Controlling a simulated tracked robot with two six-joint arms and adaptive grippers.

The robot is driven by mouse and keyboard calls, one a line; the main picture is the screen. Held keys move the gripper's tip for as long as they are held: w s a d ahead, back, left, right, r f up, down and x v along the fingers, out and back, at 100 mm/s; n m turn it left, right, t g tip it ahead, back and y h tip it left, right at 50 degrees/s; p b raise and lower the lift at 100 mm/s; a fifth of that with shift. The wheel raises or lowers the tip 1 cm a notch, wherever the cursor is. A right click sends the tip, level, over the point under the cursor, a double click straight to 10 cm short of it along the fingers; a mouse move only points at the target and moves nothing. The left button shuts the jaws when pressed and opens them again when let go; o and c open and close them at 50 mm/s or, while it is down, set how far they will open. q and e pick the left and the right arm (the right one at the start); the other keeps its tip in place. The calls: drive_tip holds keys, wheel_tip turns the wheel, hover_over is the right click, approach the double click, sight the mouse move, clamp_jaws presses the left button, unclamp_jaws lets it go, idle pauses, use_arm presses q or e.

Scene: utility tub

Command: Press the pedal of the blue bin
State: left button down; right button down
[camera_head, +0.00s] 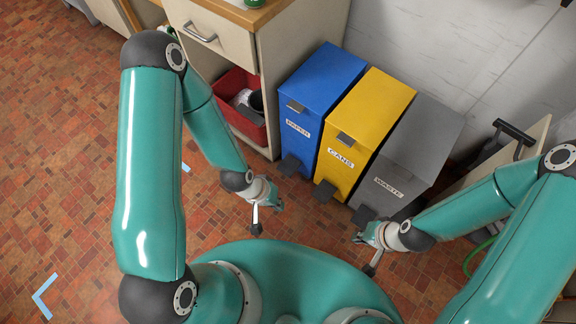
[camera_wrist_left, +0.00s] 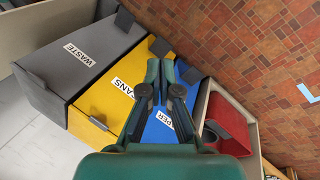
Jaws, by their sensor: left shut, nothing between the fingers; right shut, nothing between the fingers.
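The blue bin (camera_head: 322,80) stands upright against the wall, with a "PAPER" label and a dark handle on its front. Its dark pedal (camera_head: 290,165) sticks out low at the front near the floor. My left gripper (camera_head: 256,229) is shut and empty, in front of the blue bin and a little left of the pedal, apart from it. In the left wrist view the fingers hide part of the blue bin (camera_wrist_left: 162,136); its pedal (camera_wrist_left: 190,73) shows just right of the fingertips. My right gripper (camera_head: 371,269) is shut and empty, in front of the grey bin.
A yellow "CANS" bin (camera_head: 373,105) and a grey "WASTE" bin (camera_head: 423,140) stand right of the blue bin, each with a pedal. A cabinet (camera_head: 245,45) with a red tub (camera_head: 240,115) below its drawer stands at left. The brick-patterned floor before the bins is clear.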

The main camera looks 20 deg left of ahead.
use_arm(q)
drive_tip(key=w+f+t+h+b, duration=0.2)
drive_tip(key=w+f+t+b, duration=0.2)
drive_tip(key=w+f+b, duration=1.3)
drive_tip(key=t+b, duration=0.2)
drive_tip(key=b, duration=1.2)
hover_over(293, 162)
drive_tip(key=s+a, duration=0.2)
wheel_tip(293, 162, down, 17)
drive_tip(key=shift+s+m, duration=0.2)
drive_tip(key=shift+m, duration=0.2)
drive_tip(key=shift+d, duration=0.15)
wheel_tip(293, 162, down, 9)
drive_tip(key=b, duration=0.7)
drive_tip(key=shift+r+b, duration=0.1)
drive_tip(key=shift+b, duration=0.2)
drive_tip(key=shift+s+f+b, duration=0.1)
drive_tip(key=shift+f+b, duration=0.2)
drive_tip(key=shift+f, duration=0.05)
